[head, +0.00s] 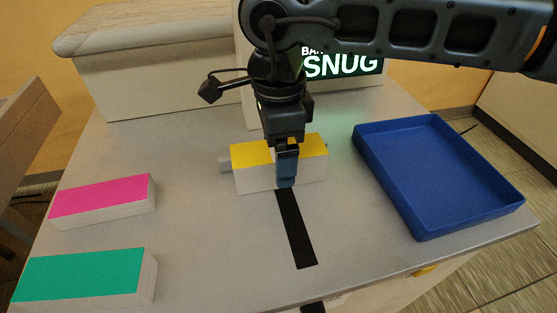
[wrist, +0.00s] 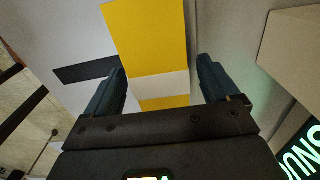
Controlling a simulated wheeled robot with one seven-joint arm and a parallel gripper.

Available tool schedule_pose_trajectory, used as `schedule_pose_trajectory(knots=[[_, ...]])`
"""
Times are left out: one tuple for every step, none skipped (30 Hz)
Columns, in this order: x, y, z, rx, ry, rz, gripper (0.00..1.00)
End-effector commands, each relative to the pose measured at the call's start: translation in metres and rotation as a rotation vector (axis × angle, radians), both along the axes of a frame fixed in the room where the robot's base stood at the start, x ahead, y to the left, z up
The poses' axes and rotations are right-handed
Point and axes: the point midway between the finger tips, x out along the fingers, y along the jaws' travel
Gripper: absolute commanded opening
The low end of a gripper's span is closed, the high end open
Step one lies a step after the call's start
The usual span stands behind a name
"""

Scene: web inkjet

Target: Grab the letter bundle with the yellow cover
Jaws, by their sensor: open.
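The letter bundle with the yellow cover (head: 311,146) lies on the grey table, with pale sides and a yellow top. In the wrist view its yellow top (wrist: 150,35) runs between my fingers, crossed by a pale band (wrist: 161,85). My gripper (head: 287,180) is over the middle of this bundle, pointing down. In the wrist view my gripper (wrist: 165,85) is open, with one finger on each side of the bundle and visible gaps. The near finger hides part of the bundle's front side in the head view.
A pink-topped bundle (head: 102,196) and a green-topped bundle (head: 80,275) lie at the left. A blue tray (head: 437,175), empty, is at the right. A black strip (head: 297,230) marks the table in front. A lit sign (head: 342,65) stands behind my arm.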

Motion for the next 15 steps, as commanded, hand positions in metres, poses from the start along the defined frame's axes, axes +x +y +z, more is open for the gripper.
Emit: schedule_pose_trajectory(knots=[[0.0,0.0,0.0001,0.0,0.0,0.0,0.85],[0.0,0.0,0.0001,0.0,0.0,0.0,0.83],[0.0,0.0,0.0002,0.0,0.0,0.0,0.79],[0.0,0.0,0.0002,0.0,0.0,0.0,0.76],[0.0,0.0,0.0002,0.0,0.0,0.0,0.73],[0.0,0.0,0.0002,0.0,0.0,0.0,0.69],[0.0,0.0,0.0002,0.0,0.0,0.0,0.66],[-0.0001,0.0,0.0003,0.0,0.0,0.0,0.63],[-0.0001,0.0,0.0003,0.0,0.0,0.0,0.6],[-0.0001,0.0,0.0003,0.0,0.0,0.0,0.57],[-0.0001,0.0,0.0003,0.0,0.0,0.0,0.54],[-0.0001,0.0,0.0003,0.0,0.0,0.0,0.5],[-0.0001,0.0,0.0003,0.0,0.0,0.0,0.47],[-0.0001,0.0,0.0003,0.0,0.0,0.0,0.44],[-0.0001,0.0,0.0003,0.0,0.0,0.0,0.4]])
